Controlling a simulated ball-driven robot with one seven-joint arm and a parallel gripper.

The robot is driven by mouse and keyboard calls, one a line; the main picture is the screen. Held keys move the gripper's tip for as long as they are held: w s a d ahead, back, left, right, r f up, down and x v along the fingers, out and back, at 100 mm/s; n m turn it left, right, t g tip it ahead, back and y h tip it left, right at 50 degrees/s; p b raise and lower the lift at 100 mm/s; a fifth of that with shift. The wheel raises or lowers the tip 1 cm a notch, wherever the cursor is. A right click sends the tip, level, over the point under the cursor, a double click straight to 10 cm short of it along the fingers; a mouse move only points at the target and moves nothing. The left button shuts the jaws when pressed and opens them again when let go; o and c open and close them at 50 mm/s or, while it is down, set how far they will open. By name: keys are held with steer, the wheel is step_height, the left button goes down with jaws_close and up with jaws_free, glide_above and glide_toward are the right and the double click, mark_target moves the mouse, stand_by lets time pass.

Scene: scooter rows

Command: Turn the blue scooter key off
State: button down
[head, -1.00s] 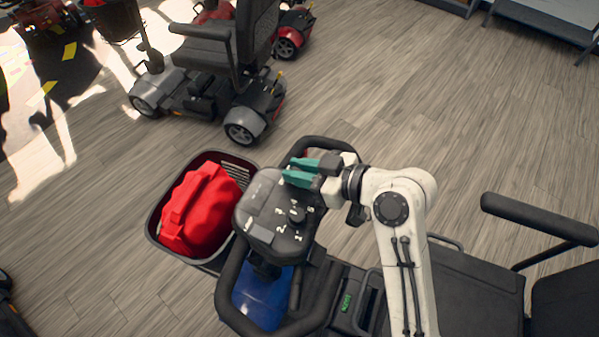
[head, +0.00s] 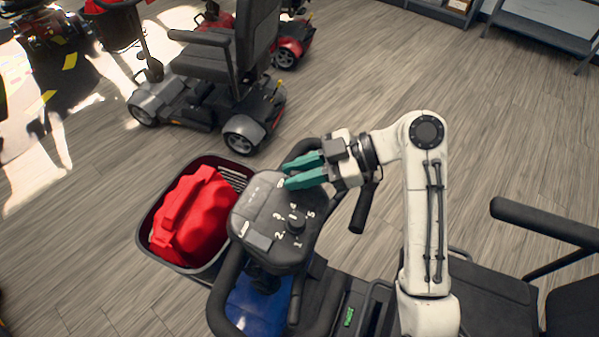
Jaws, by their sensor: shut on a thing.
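The blue scooter (head: 258,303) is in front of me, its blue body showing below the black handlebar loop. Its dark grey control console (head: 262,212) carries a round numbered dial (head: 296,222). My gripper (head: 285,176) reaches in from the right with its two teal fingers at the console's upper right edge. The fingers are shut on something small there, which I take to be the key. The key itself is hidden at the fingertips, so I cannot see its angle.
A basket (head: 146,236) with a red bag (head: 195,215) hangs at the scooter's front. The scooter's seat armrest (head: 540,222) is at the right. Another grey scooter (head: 215,90) stands behind.

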stand_by(0.4)
steer(key=c, duration=1.1)
jaws_free()
steer(key=v, duration=1)
steer(key=shift+w+d+r, duration=0.1)
steer(key=shift+d+r, duration=0.05)
steer(key=shift+d, duration=0.2)
